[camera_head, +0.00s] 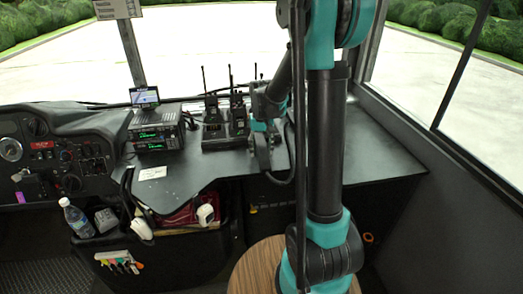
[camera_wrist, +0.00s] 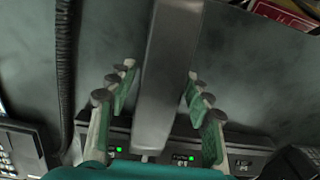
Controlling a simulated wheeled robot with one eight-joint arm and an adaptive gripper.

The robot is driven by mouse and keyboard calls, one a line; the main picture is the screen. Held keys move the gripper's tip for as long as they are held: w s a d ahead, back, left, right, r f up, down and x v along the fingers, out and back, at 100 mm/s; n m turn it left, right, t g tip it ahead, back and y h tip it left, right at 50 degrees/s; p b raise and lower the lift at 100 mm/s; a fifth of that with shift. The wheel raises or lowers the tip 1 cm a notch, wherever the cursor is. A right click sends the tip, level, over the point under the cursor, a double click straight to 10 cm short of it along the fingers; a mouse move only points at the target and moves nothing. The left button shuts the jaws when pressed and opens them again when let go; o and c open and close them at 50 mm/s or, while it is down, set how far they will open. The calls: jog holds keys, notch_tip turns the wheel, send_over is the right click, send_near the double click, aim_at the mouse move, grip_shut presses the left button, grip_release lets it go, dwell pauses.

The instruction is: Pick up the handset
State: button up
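Black handsets with antennas stand upright in a black charger base (camera_head: 222,143) on the dark counter in the head view; one handset (camera_head: 212,115) is at its left. My gripper (camera_head: 262,150) is low over the counter just right of the base, partly hidden by my arm. In the wrist view my gripper (camera_wrist: 161,75) has its green-padded fingers apart. A long grey body (camera_wrist: 167,75), likely a handset seen from close up, lies between them, with narrow gaps showing at its sides. Behind it is a dark unit with green lights (camera_wrist: 185,155).
A radio set (camera_head: 155,137) with green displays and a small screen stands left of the charger. A coiled cord (camera_wrist: 65,70) runs along the wrist view's left, near a keypad device (camera_wrist: 22,150). The counter's right part (camera_head: 375,160) is clear.

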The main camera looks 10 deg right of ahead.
grip_shut()
jog(key=shift+r, duration=0.15)
